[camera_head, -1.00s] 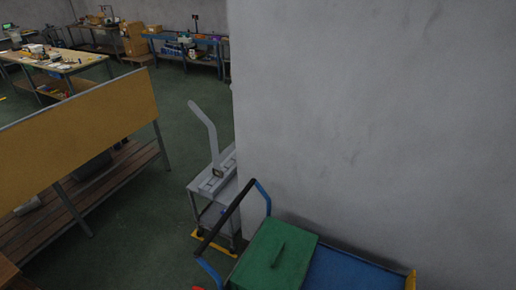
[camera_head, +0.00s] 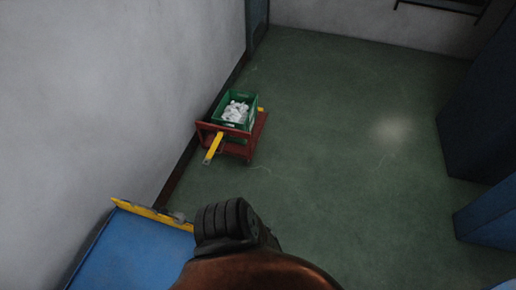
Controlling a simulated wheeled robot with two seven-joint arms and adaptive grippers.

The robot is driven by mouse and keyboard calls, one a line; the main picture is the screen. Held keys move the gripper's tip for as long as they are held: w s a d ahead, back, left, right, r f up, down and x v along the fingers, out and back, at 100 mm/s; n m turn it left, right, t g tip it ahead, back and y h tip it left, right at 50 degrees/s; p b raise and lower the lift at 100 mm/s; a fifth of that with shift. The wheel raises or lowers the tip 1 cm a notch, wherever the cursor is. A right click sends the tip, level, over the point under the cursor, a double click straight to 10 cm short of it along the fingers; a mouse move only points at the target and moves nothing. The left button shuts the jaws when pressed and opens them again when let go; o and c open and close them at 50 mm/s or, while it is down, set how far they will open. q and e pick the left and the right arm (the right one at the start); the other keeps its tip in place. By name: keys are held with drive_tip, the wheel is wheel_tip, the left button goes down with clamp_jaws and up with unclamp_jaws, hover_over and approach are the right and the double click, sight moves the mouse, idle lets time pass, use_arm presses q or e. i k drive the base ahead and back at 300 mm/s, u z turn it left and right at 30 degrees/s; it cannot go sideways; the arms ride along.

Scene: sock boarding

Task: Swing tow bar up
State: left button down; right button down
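A yellow bar (camera_head: 213,148), which looks like a tow bar, sticks out from the near end of a low red cart (camera_head: 254,138) by the wall. It slants down and to the left from the cart; I cannot tell whether its tip touches the floor. A green crate (camera_head: 219,105) holding white items (camera_head: 236,112) sits on the red cart. A black ribbed part and a copper-brown link, apparently mine, show at the bottom middle. Neither of my grippers is in view.
A blue flatbed (camera_head: 125,255) with a yellow end strip (camera_head: 150,213) stands at the lower left by the grey wall (camera_head: 90,90). The green floor (camera_head: 340,130) right of the red cart is clear. Dark blue cabinets (camera_head: 485,120) stand at the right.

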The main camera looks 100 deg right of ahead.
sight(209, 157)
drive_tip(key=z, duration=2.85)
